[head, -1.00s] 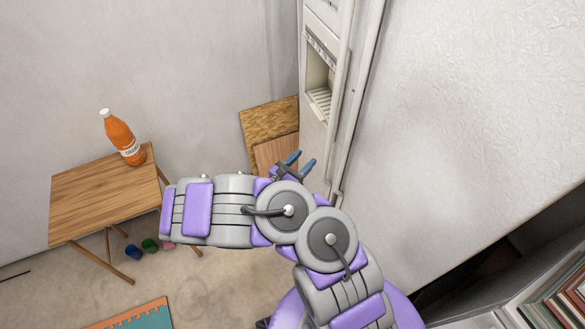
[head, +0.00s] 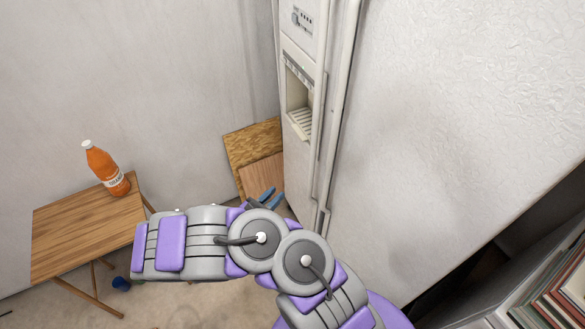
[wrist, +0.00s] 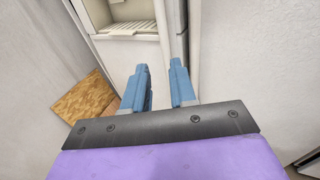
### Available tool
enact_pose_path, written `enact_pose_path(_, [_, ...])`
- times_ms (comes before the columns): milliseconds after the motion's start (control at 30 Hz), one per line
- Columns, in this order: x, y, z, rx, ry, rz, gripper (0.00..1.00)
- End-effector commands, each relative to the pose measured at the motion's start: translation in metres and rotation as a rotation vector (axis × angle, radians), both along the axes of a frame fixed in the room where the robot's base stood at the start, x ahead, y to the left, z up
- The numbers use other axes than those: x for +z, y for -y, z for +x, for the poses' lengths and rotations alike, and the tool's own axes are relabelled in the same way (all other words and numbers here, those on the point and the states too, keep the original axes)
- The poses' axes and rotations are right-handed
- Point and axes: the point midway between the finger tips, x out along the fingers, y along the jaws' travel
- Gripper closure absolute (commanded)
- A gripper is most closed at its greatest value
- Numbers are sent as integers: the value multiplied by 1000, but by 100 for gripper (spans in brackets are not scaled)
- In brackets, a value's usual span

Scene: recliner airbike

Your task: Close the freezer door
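The white freezer door (head: 300,125) has a recessed dispenser and stands left of centre in the head view. It also shows at the top of the wrist view (wrist: 131,48), where its dispenser tray is visible. I cannot tell how far the door stands open. My gripper (head: 270,197) is low beside the door in the head view, its blue fingers near the lower part. In the wrist view my gripper (wrist: 161,84) has its two fingers apart with nothing between them. No contact with the door can be made out.
A wooden folding table (head: 85,228) with an orange bottle (head: 106,169) stands at left. Wooden boards (head: 252,157) lean on the wall behind my gripper. The large white textured panel (head: 455,110) fills the right. Books (head: 560,293) sit at lower right.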

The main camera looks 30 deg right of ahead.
Motion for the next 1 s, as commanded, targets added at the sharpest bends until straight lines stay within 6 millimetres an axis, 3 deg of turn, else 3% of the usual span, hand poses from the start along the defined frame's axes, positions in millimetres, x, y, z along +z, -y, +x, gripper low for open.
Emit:
enact_pose_path(100, [-26,-18,22,-58,-34,80,86])
enact_pose_path(267, [-40,-26,65,-152,-62,161,100])
enact_pose_path(367, [-37,-15,93,-225,-61,199,100])
enact_pose_path(533, [-18,25,133,-356,-41,238,100])
enact_pose_path(700, [0,65,149,-453,-29,246,100])
enact_pose_path(1000, [4,92,153,-490,-23,245,100])
